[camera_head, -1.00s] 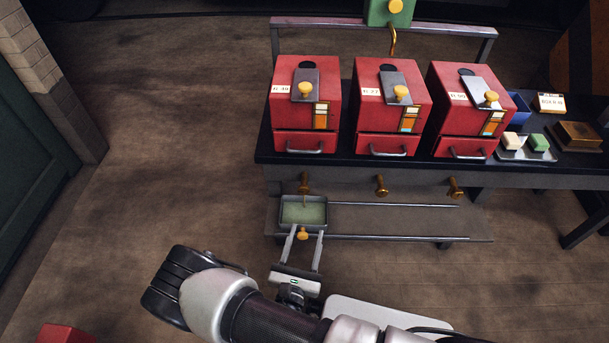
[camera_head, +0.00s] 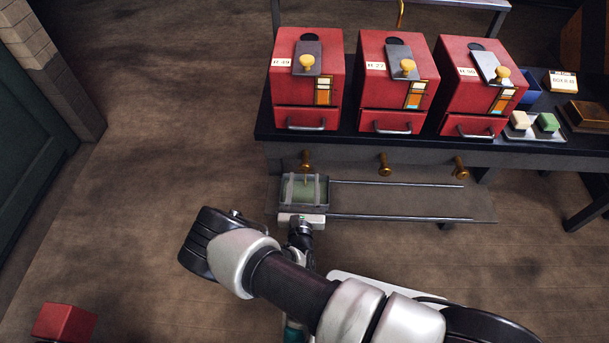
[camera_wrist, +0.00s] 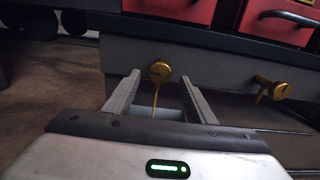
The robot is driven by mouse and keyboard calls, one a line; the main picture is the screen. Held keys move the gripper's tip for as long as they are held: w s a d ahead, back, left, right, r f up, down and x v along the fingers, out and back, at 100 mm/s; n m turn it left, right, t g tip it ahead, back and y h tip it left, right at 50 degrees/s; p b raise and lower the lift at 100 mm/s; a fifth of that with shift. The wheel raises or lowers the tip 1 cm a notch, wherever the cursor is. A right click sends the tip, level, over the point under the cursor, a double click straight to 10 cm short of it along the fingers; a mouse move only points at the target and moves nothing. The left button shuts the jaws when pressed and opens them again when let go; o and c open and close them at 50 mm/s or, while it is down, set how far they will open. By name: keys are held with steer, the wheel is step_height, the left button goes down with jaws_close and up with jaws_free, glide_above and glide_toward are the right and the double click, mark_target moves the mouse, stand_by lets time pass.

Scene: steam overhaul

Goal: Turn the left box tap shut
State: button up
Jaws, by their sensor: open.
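The left box tap (camera_head: 306,160) is a brass tap on the bench front under the left red box (camera_head: 308,75). It also shows in the wrist view (camera_wrist: 159,72) with its round face toward me. A thin amber stream runs from it down toward the tray (camera_head: 326,192), which holds greenish liquid. My gripper (camera_head: 303,182) is open, its fingers reaching over the tray toward the tap. In the wrist view my gripper (camera_wrist: 160,80) has one finger on each side of the tap's line. I cannot tell whether the fingers touch it.
The middle tap (camera_head: 384,164) and right tap (camera_head: 460,166) stick out along the bench front. Rails (camera_head: 400,184) run right from the tray on a low shelf. A red block (camera_head: 64,322) lies on the floor at lower left.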

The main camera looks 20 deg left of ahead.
mark_target(305, 170)
steer(key=shift+x, duration=1.7)
steer(key=c, duration=1)
